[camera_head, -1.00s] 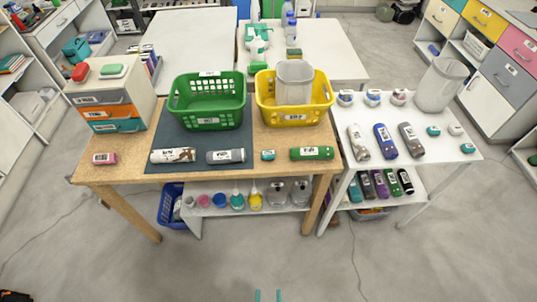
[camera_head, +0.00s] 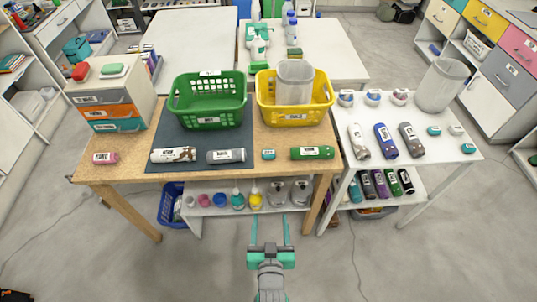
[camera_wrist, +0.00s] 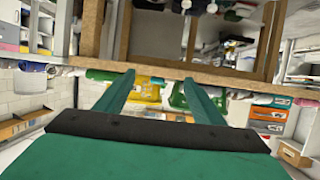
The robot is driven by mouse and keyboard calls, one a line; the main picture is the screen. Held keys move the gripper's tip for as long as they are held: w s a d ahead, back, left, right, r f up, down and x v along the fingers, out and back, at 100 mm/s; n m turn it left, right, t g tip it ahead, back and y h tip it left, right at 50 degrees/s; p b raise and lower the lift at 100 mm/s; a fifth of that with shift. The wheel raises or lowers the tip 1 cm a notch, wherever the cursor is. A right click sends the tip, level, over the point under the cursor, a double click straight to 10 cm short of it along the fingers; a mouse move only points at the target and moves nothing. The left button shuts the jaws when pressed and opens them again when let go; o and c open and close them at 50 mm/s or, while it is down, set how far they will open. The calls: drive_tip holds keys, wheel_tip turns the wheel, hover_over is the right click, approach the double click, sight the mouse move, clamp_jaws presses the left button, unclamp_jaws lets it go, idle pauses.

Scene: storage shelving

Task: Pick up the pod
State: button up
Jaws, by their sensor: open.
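My gripper (camera_head: 270,222) is open and empty in front of the wooden table (camera_head: 130,174), with its two teal fingers apart. The fingers also show in the wrist view (camera_wrist: 160,82). Several small label-bearing pieces could be the pod, and I cannot tell which is meant. A teal piece (camera_head: 268,154) lies near the table's front edge, beyond the gripper. A pink piece (camera_head: 104,158) lies at the left. Small teal pieces (camera_head: 434,131) (camera_head: 468,148) and a pale one (camera_head: 456,129) lie on the white table (camera_head: 398,172) at right. None touches my gripper.
A green basket (camera_head: 209,123) and a yellow basket (camera_head: 295,117) stand behind the front items. A gray bottle (camera_head: 226,156) and a green bottle (camera_head: 313,153) flank the middle teal piece. The front floor (camera_head: 390,265) is clear.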

drive_tip(key=y, duration=0.1)
approach(269, 158)
drive_tip(key=shift+n+g, duration=0.4)
drive_tip(key=w, duration=0.6)
drive_tip(key=w+a, duration=0.1)
drive_tip(key=w, duration=0.2)
drive_tip(key=shift+w+f, duration=0.2)
drive_tip(key=shift+f, duration=0.15)
drive_tip(key=shift+c, duration=0.2)
drive_tip(key=c, duration=1.1)
